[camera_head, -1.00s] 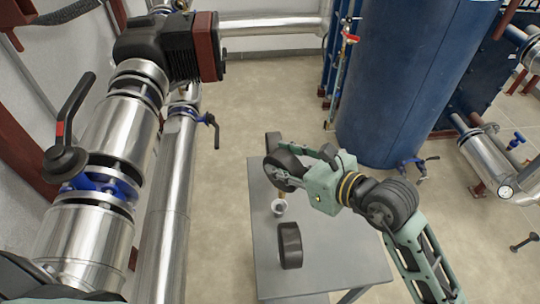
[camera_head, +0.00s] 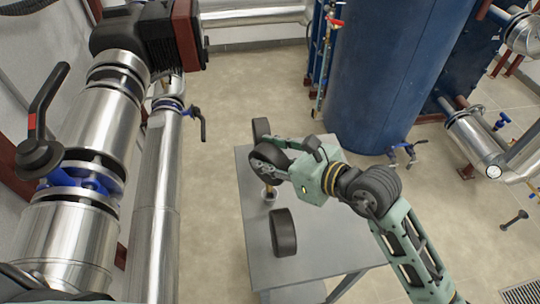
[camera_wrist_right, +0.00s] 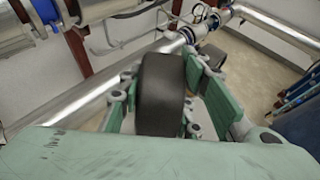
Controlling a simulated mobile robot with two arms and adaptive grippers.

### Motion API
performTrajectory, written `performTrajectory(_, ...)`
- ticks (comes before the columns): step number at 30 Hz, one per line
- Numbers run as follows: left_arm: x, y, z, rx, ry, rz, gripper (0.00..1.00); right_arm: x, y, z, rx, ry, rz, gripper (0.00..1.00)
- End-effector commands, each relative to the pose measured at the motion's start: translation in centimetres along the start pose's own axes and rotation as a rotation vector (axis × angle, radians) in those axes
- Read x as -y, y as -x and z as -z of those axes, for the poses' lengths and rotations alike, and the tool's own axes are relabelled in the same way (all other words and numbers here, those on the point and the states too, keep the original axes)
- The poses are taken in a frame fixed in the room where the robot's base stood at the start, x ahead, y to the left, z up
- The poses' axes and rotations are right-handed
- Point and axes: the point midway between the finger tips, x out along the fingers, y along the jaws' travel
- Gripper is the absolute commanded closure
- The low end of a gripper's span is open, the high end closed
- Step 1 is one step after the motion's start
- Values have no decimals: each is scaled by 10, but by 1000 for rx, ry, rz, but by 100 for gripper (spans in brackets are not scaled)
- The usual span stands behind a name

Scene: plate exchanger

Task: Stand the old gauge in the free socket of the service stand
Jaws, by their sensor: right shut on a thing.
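My right gripper (camera_head: 272,164) is shut on a dark round gauge (camera_head: 262,157), above the grey stand (camera_head: 253,252). The gauge also fills the space between the fingers in the right wrist view (camera_wrist_right: 160,92). A second dark gauge (camera_head: 284,232) stands nearer on the stand top. A third dark round thing (camera_head: 261,128) is at the far edge, partly hidden. My left gripper is not in view.
Large silver pipes with a black-handled valve (camera_head: 40,150) run along the left. A blue tank (camera_head: 375,75) stands behind the stand. Free floor lies between the pipes and the stand. The stand's front part is bare.

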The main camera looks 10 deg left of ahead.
Motion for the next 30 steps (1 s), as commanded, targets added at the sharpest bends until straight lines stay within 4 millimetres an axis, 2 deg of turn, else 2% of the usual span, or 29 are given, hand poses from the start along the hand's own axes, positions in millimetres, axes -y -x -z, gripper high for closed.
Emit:
performTrajectory(12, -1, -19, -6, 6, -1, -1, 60, 0, -8, 19, 5, 1, 0, 100)
performTrajectory(30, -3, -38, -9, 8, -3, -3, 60, 0, -18, 42, 4, 1, 0, 100)
